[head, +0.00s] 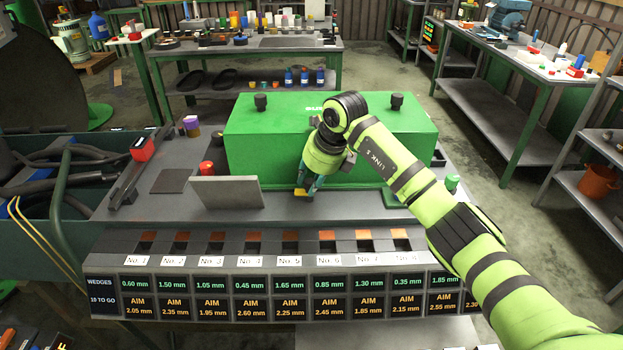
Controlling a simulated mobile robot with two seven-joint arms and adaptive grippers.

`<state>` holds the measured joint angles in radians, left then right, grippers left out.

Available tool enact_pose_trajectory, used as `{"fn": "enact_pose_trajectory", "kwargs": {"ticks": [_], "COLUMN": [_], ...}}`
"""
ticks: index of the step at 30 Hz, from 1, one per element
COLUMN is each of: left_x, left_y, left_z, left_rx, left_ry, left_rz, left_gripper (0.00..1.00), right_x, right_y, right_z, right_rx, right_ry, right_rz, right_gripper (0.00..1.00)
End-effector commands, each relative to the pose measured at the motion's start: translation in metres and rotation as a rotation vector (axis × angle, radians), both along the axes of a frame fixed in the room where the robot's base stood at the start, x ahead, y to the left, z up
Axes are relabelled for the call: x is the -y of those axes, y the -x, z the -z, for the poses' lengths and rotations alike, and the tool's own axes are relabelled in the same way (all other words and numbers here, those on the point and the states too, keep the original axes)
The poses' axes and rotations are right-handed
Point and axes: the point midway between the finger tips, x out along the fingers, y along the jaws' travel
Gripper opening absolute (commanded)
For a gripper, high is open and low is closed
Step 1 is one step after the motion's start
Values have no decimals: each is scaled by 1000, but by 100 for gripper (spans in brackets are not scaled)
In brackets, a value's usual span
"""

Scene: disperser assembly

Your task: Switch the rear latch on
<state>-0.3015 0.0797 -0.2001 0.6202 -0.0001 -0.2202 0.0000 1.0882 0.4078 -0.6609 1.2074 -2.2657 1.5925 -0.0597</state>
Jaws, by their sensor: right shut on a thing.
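A green box-shaped unit (262,140) stands on the grey bench, with a dark knob (260,101) on its top left and another dark knob (396,101) on its top right. My right gripper (307,188) points down in front of the box's front face, low near the bench top. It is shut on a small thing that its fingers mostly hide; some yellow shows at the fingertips. I cannot make out a part that is clearly the rear latch. My arm covers the box's right part. My left gripper is not in view.
A grey block (226,192) stands left of the gripper, and a red-capped item (206,168) is behind it. A row of numbered slots (265,245) and a wedge display (250,297) line the front edge. A black device with a red part (142,148) lies at left.

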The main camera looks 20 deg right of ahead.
Motion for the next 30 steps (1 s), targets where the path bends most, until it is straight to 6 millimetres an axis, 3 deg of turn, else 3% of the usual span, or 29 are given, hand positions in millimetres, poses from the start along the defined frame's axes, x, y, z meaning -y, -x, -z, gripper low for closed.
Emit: {"fn": "enact_pose_trajectory", "kwargs": {"ticks": [11,30], "left_x": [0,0], "left_y": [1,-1], "left_z": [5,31], "left_rx": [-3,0], "left_ry": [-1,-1], "left_rz": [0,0], "left_gripper": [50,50], "right_x": [0,-3], "right_y": [-3,-4], "right_z": [-5,-5], "right_rx": [21,22], "right_ry": [-1,-6], "right_rz": [171,769], "right_gripper": [0,0]}}
